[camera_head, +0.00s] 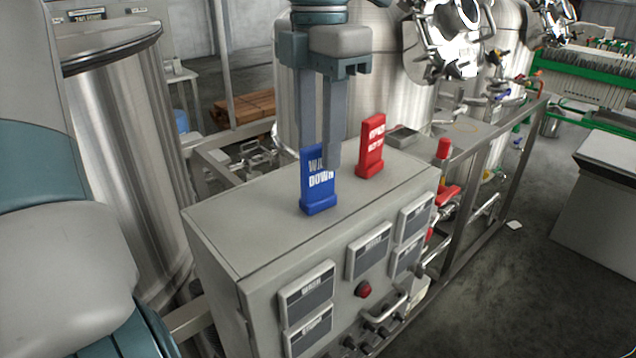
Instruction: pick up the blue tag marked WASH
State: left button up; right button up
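The blue tag (318,195) stands upright on top of the grey control box, with white lettering reading "WA…" and "DOWN"; part of the first word is covered. My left gripper (322,155) points straight down over it. One finger passes behind the tag's upper part and the other hangs in front of its upper right side. The fingers stand apart with a gap between them, and I see no clear grip on the tag. My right gripper is not in view.
A red tag (371,148) with white lettering stands close by to the right on the same box (250,225). The box front carries label plates, a red button (364,289) and a handle. Steel tanks (125,150) stand to the left and behind. Open floor lies at the right.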

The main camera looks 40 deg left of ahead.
aim_at(318, 196)
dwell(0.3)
pick_arm(q)
jog(key=shift+s+d+f+p, duration=0.1)
jog(key=shift+f+p, duration=0.4)
jog(key=shift+p, duration=0.05)
notch_tip(318, 196, down, 3)
jog(key=shift+s+f+p, duration=0.1)
jog(key=shift+s+p, duration=0.05)
jog(key=shift+p, duration=0.6)
jog(key=shift+f, duration=0.5)
grip_shut()
